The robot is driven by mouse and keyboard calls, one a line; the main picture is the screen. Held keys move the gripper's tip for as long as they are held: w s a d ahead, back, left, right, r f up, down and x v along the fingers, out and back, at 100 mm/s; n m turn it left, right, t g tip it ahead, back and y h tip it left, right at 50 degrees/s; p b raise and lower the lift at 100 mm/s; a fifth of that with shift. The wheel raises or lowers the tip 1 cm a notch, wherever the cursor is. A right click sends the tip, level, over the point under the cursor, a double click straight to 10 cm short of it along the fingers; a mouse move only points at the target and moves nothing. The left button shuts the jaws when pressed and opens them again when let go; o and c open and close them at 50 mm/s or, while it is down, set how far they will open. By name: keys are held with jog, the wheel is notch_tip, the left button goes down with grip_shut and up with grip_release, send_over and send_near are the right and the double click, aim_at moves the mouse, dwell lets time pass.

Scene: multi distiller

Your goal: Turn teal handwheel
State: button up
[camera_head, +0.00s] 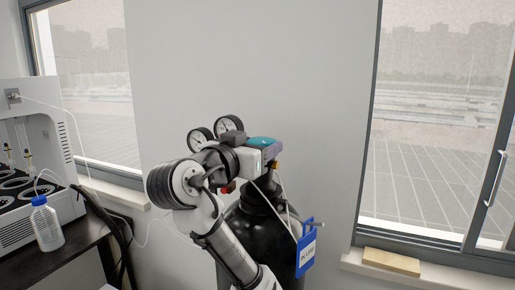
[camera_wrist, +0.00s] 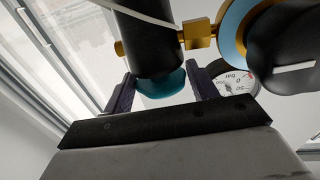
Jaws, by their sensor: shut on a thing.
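The teal handwheel (camera_head: 262,141) sits on top of the black gas cylinder (camera_head: 250,225) in the head view, partly hidden by my gripper (camera_head: 266,148). In the wrist view the handwheel (camera_wrist: 163,84) lies between the two dark fingers of my gripper (camera_wrist: 160,76), below the dark valve body. My gripper is shut on the handwheel, one finger on each side; the exact contact is hard to see.
Two pressure gauges (camera_head: 214,130) stand left of the handwheel, close to my wrist. A blue tag (camera_head: 306,248) hangs at the cylinder's right. A white machine (camera_head: 38,140) and a blue-capped bottle (camera_head: 46,225) stand on a dark table at left. A wall is behind.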

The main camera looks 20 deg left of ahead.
dwell(0.3)
jog(key=o, duration=0.9)
jog(key=shift+d, duration=0.1)
